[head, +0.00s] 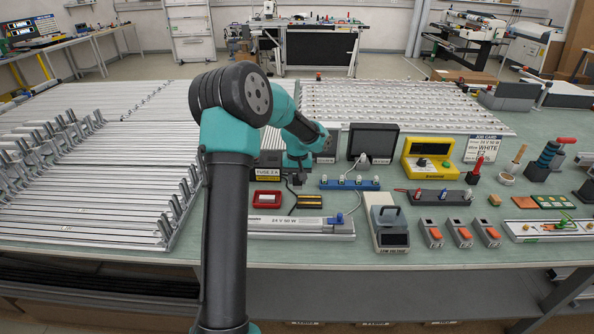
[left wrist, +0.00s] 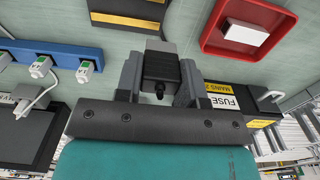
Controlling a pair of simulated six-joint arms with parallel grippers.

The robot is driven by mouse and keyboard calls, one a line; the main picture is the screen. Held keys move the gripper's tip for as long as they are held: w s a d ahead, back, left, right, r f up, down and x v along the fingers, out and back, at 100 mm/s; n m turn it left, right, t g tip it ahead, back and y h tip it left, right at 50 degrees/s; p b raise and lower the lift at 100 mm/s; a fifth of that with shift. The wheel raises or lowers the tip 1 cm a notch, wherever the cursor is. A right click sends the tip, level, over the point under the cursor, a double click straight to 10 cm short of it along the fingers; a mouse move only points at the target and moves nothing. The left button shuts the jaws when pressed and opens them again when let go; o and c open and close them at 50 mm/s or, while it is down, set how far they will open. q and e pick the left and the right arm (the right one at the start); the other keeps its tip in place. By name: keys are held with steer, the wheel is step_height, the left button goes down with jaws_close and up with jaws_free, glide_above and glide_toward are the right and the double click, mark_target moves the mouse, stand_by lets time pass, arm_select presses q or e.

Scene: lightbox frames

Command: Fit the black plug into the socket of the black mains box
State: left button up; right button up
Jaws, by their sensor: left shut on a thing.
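In the left wrist view my left gripper (left wrist: 160,78) is shut on the black plug (left wrist: 160,66), a dark block between its two grey fingers. The black mains box (left wrist: 212,90), with white and yellow fuse and mains labels, is just right of the gripper there. My right gripper is not in view.
A red tray (head: 258,199) and a black-and-yellow block (head: 308,201) lie in front of the box. A blue socket strip (head: 336,184) with several white plugs is to the right. Aluminium profiles (head: 90,195) cover the table's left side.

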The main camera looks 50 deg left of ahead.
arm_select(q)
steer(key=shift+s+d+r, duration=0.15)
steer(key=shift+s+d, duration=1.15)
steer(key=shift+d, duration=0.15)
steer(key=s+a+r, duration=0.4)
steer(key=a+r, duration=0.1)
steer(key=a, duration=0.2)
steer(key=shift+r, duration=0.4)
glide_toward(268, 167)
steer(key=w+a+f, duration=0.2)
steer(key=w, duration=0.1)
steer(key=w+a+f, duration=0.1)
steer(key=shift+w+f, duration=0.2)
steer(key=shift+w, duration=0.15)
steer(key=shift+f, duration=0.1)
steer(key=shift+f, duration=1.65)
